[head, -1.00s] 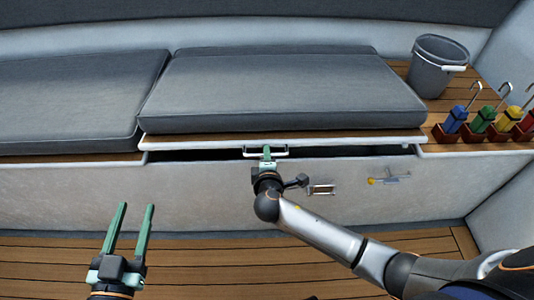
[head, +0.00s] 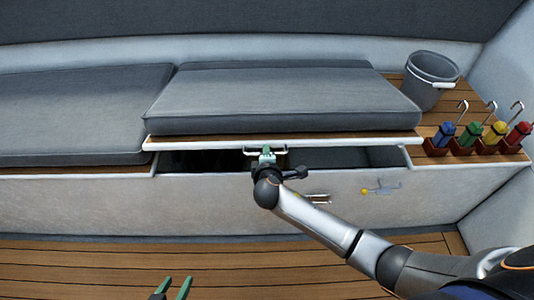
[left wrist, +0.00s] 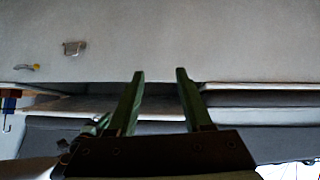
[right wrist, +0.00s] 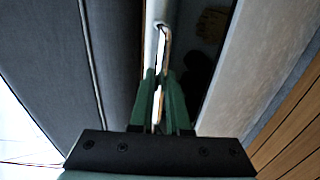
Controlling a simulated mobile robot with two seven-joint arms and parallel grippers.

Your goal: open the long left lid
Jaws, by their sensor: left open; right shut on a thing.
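A long seat lid (head: 360,140) with a grey cushion (head: 280,98) on it is raised a little at its front edge, above a dark gap (head: 205,162) into the locker. My right gripper (head: 266,152) is shut on the metal handle (head: 249,151) at the lid's front edge; the handle (right wrist: 166,38) also shows between the fingers in the right wrist view. A second cushioned seat section (head: 80,110) to the left lies flat. My left gripper (head: 173,286) is open and empty, low in front of the bench and apart from it.
A grey bucket (head: 431,82) and several coloured handles in holders (head: 463,142) stand on the right-hand shelf. A metal latch (head: 318,198) and a yellow-ended fitting (head: 380,188) are on the locker front. The wooden floor (head: 80,265) is clear.

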